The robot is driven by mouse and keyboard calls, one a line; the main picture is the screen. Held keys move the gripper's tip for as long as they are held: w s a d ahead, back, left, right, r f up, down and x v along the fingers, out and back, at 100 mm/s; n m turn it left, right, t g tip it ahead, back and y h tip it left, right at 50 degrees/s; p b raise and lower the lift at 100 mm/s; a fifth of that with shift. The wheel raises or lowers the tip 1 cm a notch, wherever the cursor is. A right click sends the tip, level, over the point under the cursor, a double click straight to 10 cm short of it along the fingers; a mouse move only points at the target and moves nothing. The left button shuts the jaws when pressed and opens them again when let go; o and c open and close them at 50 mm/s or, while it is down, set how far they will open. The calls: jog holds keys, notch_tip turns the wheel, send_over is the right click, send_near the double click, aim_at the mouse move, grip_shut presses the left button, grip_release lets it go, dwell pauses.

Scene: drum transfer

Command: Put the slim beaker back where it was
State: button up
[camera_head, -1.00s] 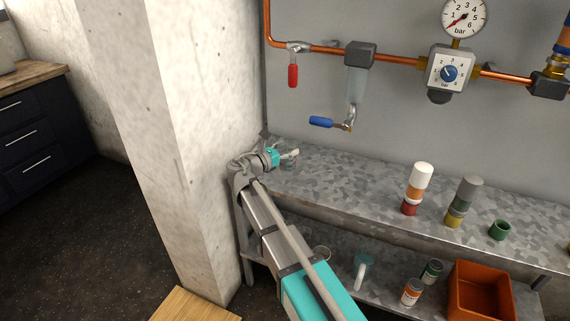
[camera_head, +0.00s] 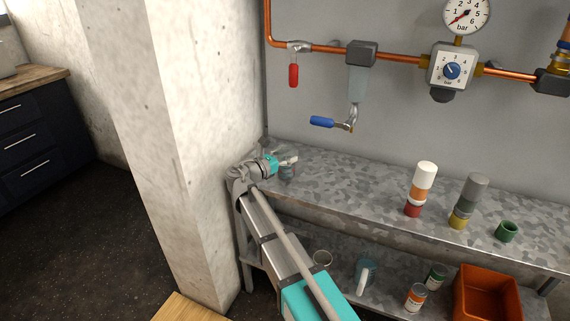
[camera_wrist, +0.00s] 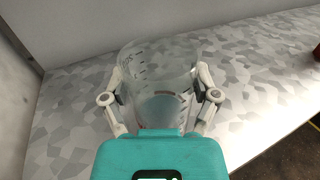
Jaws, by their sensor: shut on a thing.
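A clear glass beaker with dark graduation marks (camera_wrist: 160,75) stands upright between my fingers in the wrist view. My gripper (camera_wrist: 160,98) is shut on it, one finger on each side. In the head view my gripper (camera_head: 287,161) is at the far left end of the upper metal shelf (camera_head: 345,180), near the concrete pillar. The beaker (camera_head: 287,172) shows there only faintly, partly covered by the gripper. Its base is at or just above the shelf top; I cannot tell whether it touches.
Right along the upper shelf stand a red-orange-white stack (camera_head: 420,188), a yellow-grey stack (camera_head: 467,200) and a green cup (camera_head: 507,231). The lower shelf holds a jug (camera_head: 366,274), two jars and an orange bin (camera_head: 488,295). The pillar (camera_head: 190,150) is close on the left. A blue-handled tap (camera_head: 322,121) hangs above.

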jog(key=shift+f+b, duration=0.35)
jog(key=shift+f, duration=0.35)
jog(key=o, duration=1)
jog(key=shift+c, duration=0.2)
jog(key=shift+s+a+r, duration=0.1)
jog(key=shift+s, duration=0.05)
jog(key=v, duration=1.1)
jog(key=shift+s+a, duration=0.2)
jog(key=shift+a, duration=0.1)
